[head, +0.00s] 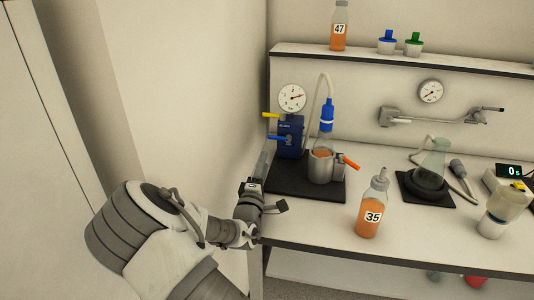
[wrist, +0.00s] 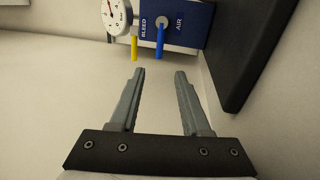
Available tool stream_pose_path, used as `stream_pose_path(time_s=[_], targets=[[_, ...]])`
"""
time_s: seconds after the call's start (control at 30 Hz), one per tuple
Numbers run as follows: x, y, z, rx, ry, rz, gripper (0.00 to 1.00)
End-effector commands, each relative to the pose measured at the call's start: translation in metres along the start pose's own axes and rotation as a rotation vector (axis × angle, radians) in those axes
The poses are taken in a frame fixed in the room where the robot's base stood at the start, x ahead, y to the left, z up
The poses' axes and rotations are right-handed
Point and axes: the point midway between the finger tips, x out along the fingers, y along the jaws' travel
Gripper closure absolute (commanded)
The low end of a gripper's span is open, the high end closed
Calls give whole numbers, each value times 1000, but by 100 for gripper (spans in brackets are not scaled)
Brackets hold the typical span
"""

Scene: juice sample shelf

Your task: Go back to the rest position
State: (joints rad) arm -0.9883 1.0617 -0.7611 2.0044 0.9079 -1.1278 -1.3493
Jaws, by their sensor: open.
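My gripper (wrist: 160,76) is open and empty in the wrist view, with its two fingers apart. In the head view my gripper (head: 264,165) is at the left end of the bench, beside the black mat and in front of the blue valve box (head: 290,137). In the wrist view the yellow lever (wrist: 134,47) and the blue lever (wrist: 159,38), by the labels BLEED and AIR, lie beyond the fingertips. Neither lever is between the fingers.
A metal vessel (head: 321,167) with an orange handle stands on the black mat (head: 300,190). Bottle 35 (head: 369,222) stands near the front edge. Bottle 47 (head: 339,32) is on the shelf. A flask (head: 433,160) stands right. The wall (head: 200,90) is close on my left.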

Motion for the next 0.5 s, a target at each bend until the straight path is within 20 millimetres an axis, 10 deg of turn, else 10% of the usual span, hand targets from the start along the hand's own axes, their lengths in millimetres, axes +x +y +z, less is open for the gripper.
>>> stream_pose_path(time_s=[0.5], targets=[[-19, 0, 0, 1, -1, 1, 53]])
